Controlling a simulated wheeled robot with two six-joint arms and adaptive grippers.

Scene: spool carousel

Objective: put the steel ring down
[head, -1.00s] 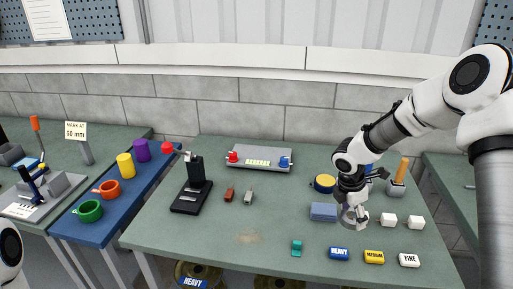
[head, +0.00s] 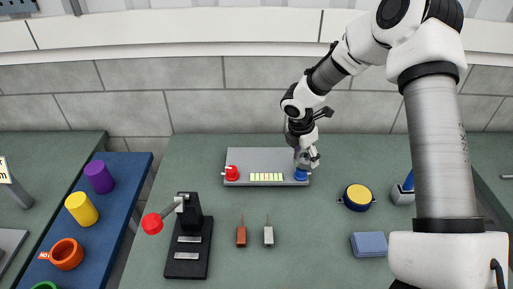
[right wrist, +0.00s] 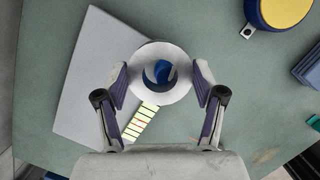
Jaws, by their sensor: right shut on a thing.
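The steel ring (right wrist: 160,97) is a pale flat disc with a round hole. In the right wrist view it sits between the two fingers of my right gripper (right wrist: 160,80), which is shut on it. Part of the blue post (head: 300,176) shows through the hole, a little off centre. In the head view my right gripper (head: 305,158) points down at the right end of the grey board (head: 275,157), over the blue post. I cannot tell whether the ring is around the post's top or just above it. My left gripper is not in view.
The board also bears a red post (head: 232,173) and a coloured scale (head: 267,177). A yellow-topped round tin (head: 358,196) and a blue-grey block (head: 369,244) lie to the right. A black lever stand (head: 189,245) is front left.

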